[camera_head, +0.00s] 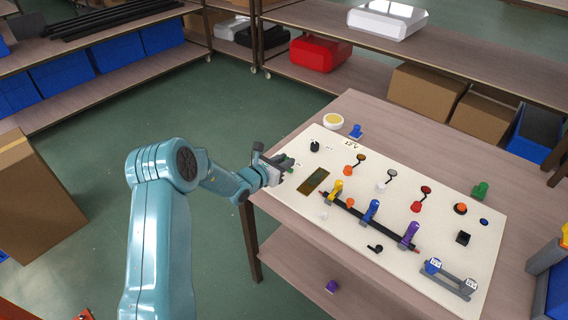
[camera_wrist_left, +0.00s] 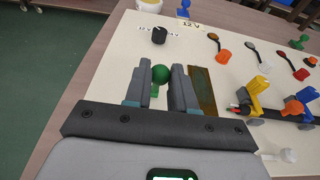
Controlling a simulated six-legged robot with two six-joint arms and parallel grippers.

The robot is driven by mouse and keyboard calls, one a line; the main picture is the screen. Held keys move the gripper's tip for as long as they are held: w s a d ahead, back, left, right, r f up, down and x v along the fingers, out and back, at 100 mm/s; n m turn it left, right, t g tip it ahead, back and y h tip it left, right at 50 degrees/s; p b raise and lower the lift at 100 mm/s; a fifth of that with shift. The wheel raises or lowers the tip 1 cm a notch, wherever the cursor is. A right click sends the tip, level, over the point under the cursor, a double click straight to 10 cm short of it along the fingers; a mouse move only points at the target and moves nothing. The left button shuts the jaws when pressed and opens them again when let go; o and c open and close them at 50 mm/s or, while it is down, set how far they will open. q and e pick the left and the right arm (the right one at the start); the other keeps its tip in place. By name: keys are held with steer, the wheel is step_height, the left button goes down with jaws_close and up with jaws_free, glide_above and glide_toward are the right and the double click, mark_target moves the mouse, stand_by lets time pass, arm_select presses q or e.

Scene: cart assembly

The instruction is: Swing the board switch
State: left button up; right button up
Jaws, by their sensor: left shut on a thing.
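The cream board (camera_head: 440,247) lies on a wooden table and carries several coloured parts. A green switch with a round knob (camera_wrist_left: 160,74) stands near its left end, beside a dark amber panel (camera_head: 313,181). My left gripper (camera_head: 284,163) reaches over the board's left edge. In the left wrist view its two fingers (camera_wrist_left: 161,90) stand on either side of the green knob, shut on it. In the head view the fingers largely hide the switch. My right gripper is in neither view.
A black knob (camera_head: 315,146) sits just behind the switch. Yellow, blue and purple (camera_head: 411,234) levers stand along a black bar to the right.

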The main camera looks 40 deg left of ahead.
arm_select(q)
steer(key=shift+w+r, duration=0.15)
steer(key=shift+w, duration=0.15)
steer(key=shift+w+d+b, duration=0.1)
steer(key=shift+w+b, duration=0.4)
steer(key=shift+w, duration=0.4)
steer(key=shift+w+f+b, duration=0.2)
steer(key=shift+w+b, duration=0.35)
steer(key=shift+w, duration=0.3)
